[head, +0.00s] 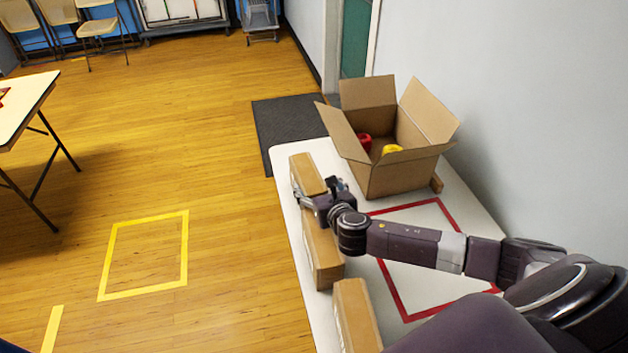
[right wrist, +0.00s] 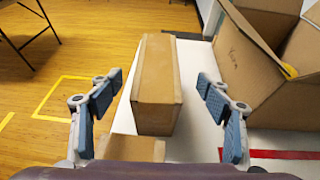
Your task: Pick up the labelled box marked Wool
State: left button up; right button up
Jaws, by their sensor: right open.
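Three closed brown boxes stand in a row along the left edge of the white table: a far box (head: 306,173), a middle box (head: 322,257) and a near box (head: 357,318). I cannot read a Wool label on any of them. My right gripper (head: 320,196) is open and empty, above the row near the gap between the far and middle boxes. In the right wrist view, one box (right wrist: 157,85) lies ahead between the spread fingers (right wrist: 160,80), apart from them. Part of another box (right wrist: 132,150) shows below. My left gripper is out of view.
A large open carton (head: 400,175) with red and yellow items stands at the table's back, right of the row. Handwriting on it in the right wrist view is unclear. A red taped rectangle (head: 398,296) marks bare tabletop. The wall (head: 520,120) bounds the right.

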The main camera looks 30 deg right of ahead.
aim_at(308, 174)
jog(key=shift+w+a, duration=0.35)
jog(key=shift+w, duration=0.3)
jog(key=shift+w+d+f, duration=0.1)
jog(key=shift+w+d, duration=0.05)
jog(key=shift+w, duration=0.15)
jog(key=x, duration=0.3)
jog(key=shift+w+d+p, duration=0.15)
jog(key=shift+d+p, duration=0.1)
jog(key=shift+p, duration=0.1)
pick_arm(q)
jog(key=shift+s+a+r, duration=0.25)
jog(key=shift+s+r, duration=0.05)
pick_arm(e)
jog(key=shift+w+d+f, duration=0.1)
jog(key=shift+w+f, duration=0.15)
jog(key=shift+w, duration=0.3)
jog(key=c, duration=1.2)
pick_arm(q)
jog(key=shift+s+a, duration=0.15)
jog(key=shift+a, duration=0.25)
pick_arm(e)
jog(key=shift+r, duration=0.1)
grip_shut()
